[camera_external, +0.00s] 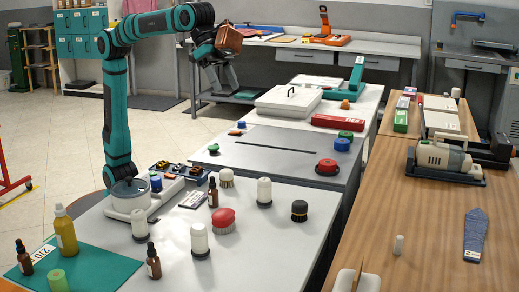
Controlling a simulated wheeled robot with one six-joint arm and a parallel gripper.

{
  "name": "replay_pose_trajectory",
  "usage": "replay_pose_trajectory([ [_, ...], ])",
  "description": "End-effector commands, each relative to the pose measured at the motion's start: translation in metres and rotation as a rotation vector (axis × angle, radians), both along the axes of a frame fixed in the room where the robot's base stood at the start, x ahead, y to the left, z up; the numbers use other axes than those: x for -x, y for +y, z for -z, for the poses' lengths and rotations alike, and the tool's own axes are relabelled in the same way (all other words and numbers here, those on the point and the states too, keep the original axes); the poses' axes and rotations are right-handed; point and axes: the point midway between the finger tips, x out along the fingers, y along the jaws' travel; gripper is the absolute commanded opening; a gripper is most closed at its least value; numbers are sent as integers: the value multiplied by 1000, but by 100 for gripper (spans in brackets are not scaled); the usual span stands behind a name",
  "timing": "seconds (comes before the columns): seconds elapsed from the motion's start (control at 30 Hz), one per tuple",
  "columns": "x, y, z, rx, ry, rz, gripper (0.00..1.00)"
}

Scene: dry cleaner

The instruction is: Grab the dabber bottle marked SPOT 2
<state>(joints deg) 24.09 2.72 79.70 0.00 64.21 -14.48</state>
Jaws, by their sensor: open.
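Several white, round-topped bottles with dark bases, dabber-like in shape, stand upright on the grey table (285,245). One white bottle (199,240) is near the front middle, one white bottle (264,192) is farther back to the right, and one white bottle (139,225) is at the left near my arm's base. No SPOT 2 marking is readable on any of them, so I cannot tell which bottle it is. My gripper (222,80) is open, raised high and well beyond these bottles, touching none of them. A brown block-like part shows at my wrist.
A red brush (223,220), a black-topped brush (299,211) and an amber dropper bottle (213,192) stand among the white bottles. A yellow bottle (65,230) stands on a green mat (105,268) at front left. The table's front right is clear.

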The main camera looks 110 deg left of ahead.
Motion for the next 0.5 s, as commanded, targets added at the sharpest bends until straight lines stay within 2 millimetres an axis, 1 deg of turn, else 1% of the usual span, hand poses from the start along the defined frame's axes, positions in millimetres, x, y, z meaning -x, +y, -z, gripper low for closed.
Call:
replay_pose_trajectory([
  [0.03, -9, -16, 7, -9, 28, 8, 63],
  [0.17, -25, -51, 19, -31, 97, 24, 63],
  [0.2, -29, -62, 24, -40, 120, 29, 63],
  [0.27, -35, -79, 31, -51, 151, 35, 63],
  [0.5, -53, -146, 65, -109, 277, 61, 63],
])
